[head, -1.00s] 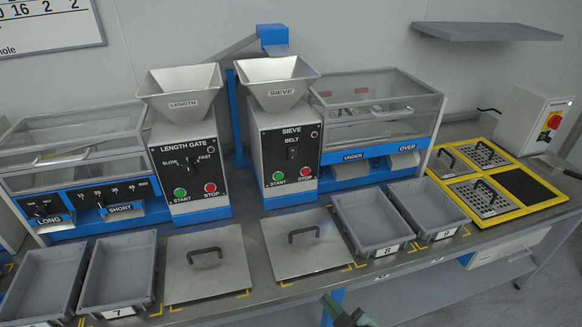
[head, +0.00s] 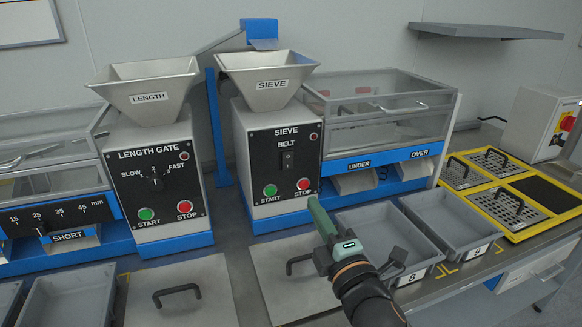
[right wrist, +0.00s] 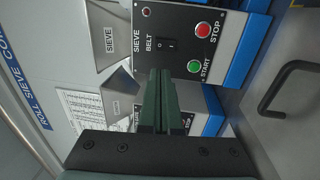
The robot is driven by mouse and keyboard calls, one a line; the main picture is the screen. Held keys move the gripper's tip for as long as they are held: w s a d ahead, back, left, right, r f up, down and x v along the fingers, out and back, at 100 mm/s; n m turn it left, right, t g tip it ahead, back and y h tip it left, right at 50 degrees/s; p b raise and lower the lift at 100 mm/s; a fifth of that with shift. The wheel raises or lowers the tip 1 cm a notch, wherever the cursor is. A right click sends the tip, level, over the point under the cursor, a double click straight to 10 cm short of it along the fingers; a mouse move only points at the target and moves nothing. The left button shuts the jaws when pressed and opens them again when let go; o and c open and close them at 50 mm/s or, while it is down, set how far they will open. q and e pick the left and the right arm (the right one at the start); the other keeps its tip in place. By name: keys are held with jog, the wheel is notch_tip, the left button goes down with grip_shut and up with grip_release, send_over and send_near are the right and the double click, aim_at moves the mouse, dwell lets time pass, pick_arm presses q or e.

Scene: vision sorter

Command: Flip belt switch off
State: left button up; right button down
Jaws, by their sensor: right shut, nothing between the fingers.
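The belt switch (head: 287,161) is a small black rocker under the word BELT on the black panel of the sieve machine (head: 262,213). In the right wrist view the switch (right wrist: 166,44) shows just beyond my fingertips. My right gripper (head: 313,204) is in front of the sieve machine, below and right of the switch in the head view. Its green fingers are together and empty; in the right wrist view the fingertips (right wrist: 162,72) point at the panel. I cannot tell the exact gap to the panel, but they appear apart from the switch. My left gripper is not in view.
Below the switch are the green start button (head: 270,191) and red stop button (head: 304,184). The length gate machine (head: 156,170) stands to the left. Grey trays 8 (head: 345,222) and 9 (head: 446,222) and a handled metal lid (head: 262,262) lie in front.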

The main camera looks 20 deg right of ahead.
send_near(287, 157)
jog(key=w, duration=0.3)
jog(key=w+b, duration=0.1)
jog(key=w, duration=0.1)
jog(key=shift+w+a+r, duration=0.1)
jog(key=shift+w+r, duration=0.1)
jog(key=shift+w, duration=0.15)
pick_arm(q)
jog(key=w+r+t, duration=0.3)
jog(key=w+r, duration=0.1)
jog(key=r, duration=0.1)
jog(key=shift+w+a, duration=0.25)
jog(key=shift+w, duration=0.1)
pick_arm(e)
jog(key=shift+w+r, duration=0.1)
jog(key=shift+w, duration=0.45)
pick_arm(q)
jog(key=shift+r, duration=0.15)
